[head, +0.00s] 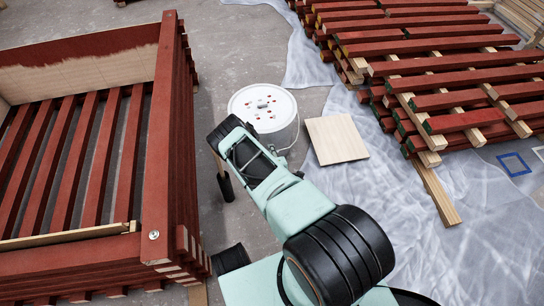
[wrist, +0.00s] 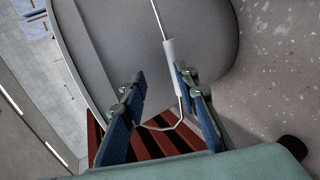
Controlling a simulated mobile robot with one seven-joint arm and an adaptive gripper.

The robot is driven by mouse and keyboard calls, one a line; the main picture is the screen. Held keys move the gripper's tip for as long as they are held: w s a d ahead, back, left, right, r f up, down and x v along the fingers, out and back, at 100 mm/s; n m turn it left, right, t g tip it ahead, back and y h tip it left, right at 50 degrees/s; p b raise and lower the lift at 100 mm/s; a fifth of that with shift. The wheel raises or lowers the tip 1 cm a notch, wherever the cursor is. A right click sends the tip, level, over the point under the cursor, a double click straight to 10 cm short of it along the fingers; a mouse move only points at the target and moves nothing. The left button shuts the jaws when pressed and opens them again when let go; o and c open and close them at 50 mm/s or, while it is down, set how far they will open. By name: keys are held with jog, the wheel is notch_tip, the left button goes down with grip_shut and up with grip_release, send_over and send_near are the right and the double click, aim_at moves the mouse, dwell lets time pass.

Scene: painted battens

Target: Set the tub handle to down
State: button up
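The tub (head: 258,118) is a white round pail with a red-spotted lid, on the floor beyond my arm. Its thin wire handle shows at its right side in the head view (head: 291,146). In the wrist view the grey tub wall (wrist: 205,30) fills the upper middle. The handle's pale grip (wrist: 170,62) and wire cross in front of it. My gripper (wrist: 160,75) is open, with its blue-padded fingers apart on either side of the handle. The right finger is close to the grip; I cannot tell whether it touches.
A red slatted crate (head: 160,150) stands at the left. A pale square board (head: 337,139) lies right of the tub. Stacked red battens (head: 440,75) on plastic sheeting (head: 460,225) fill the right. A black object (head: 226,187) is on the floor between crate and arm.

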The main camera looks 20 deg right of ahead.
notch_tip(320, 180, up, 8)
dwell(0.4)
jog(key=shift+s, duration=0.1)
